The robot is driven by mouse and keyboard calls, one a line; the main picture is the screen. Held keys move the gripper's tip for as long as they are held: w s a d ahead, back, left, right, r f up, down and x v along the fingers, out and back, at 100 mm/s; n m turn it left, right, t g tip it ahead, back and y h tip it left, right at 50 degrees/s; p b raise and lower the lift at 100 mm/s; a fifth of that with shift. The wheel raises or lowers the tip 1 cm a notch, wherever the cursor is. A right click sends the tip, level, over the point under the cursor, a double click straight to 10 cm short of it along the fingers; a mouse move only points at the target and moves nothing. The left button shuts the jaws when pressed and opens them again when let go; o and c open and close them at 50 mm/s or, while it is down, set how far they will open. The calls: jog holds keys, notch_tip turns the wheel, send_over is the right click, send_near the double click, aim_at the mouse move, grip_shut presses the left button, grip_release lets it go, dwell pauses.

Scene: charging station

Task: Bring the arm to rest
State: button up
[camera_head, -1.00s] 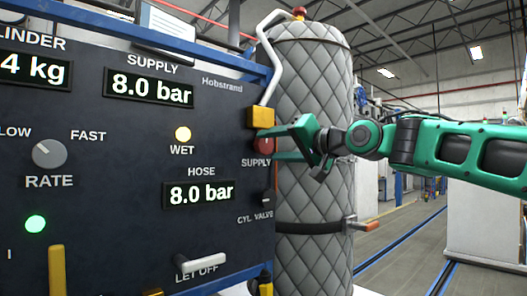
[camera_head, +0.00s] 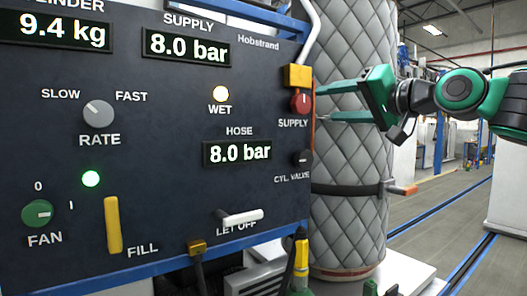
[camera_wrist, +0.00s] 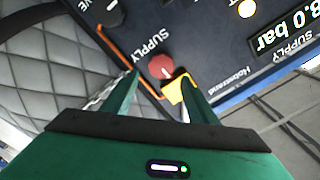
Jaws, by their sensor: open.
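My gripper (camera_head: 322,102) is open and empty, at the right edge of the dark control panel (camera_head: 150,185). Its two green fingers point left toward the red SUPPLY knob (camera_head: 301,103) and the yellow block (camera_head: 297,76) above it. In the wrist view the red knob (camera_wrist: 161,66) and the yellow block (camera_wrist: 176,90) show between and beyond the fingertips (camera_wrist: 160,85). I cannot tell whether a finger touches the panel's edge. My arm reaches in from the right in the head view.
A quilted grey cylinder (camera_head: 350,160) stands close behind my gripper, with a strap and an orange-tipped handle (camera_head: 402,190). The panel bears a yellow FILL lever (camera_head: 113,225), a white LET OFF handle (camera_head: 241,217) and a green FAN knob (camera_head: 38,213). Open floor (camera_head: 440,215) lies to the right.

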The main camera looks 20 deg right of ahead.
notch_tip(320, 180, down, 28)
jog(key=s+d+g+h, duration=0.2)
jog(key=g+h, duration=0.1)
jog(key=g, duration=0.5)
jog(key=s+a+f+g, duration=0.1)
jog(key=s+f+g, duration=0.8)
jog(key=s+f, duration=1.1)
jog(key=shift+s+a+f+n+g, duration=0.2)
jog(key=shift+a+f+n+g, duration=0.1)
jog(key=shift+a+f+g, duration=0.1)
jog(key=shift+w+f, duration=0.2)
jog(key=shift+w, duration=0.45)
